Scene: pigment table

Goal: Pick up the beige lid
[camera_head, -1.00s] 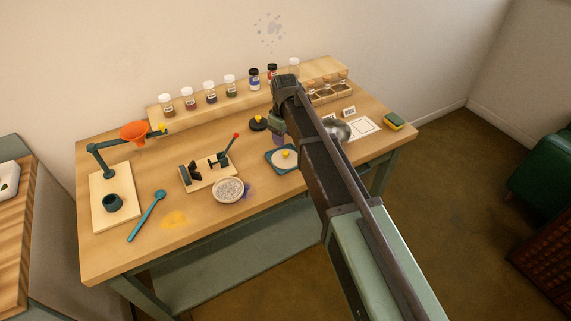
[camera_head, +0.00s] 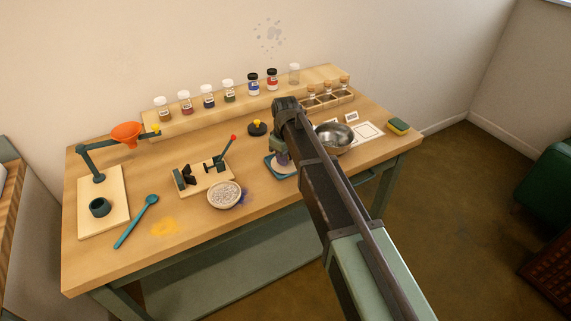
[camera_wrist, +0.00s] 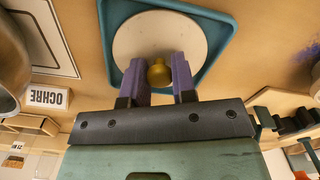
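The beige lid (camera_wrist: 128,38) is a round pale disc with a yellow knob (camera_wrist: 158,73) at its middle. It lies on a teal square tray (camera_wrist: 226,40). In the head view the tray (camera_head: 272,173) is in the middle of the table, and my arm and gripper hide most of the lid. My gripper (camera_wrist: 159,75) has two purple fingers, one on each side of the knob. They stand apart with the knob between them, and I see no clear grip on it. In the head view the gripper (camera_head: 282,159) is low over the lid.
A metal bowl (camera_head: 333,139) stands right of the gripper, near an OCHRE card (camera_wrist: 48,95). A clamp stand (camera_head: 205,178) and a speckled bowl (camera_head: 224,195) are to the left. A black lid (camera_head: 257,129) with a yellow knob is behind. Jars line the back shelf (camera_head: 240,103).

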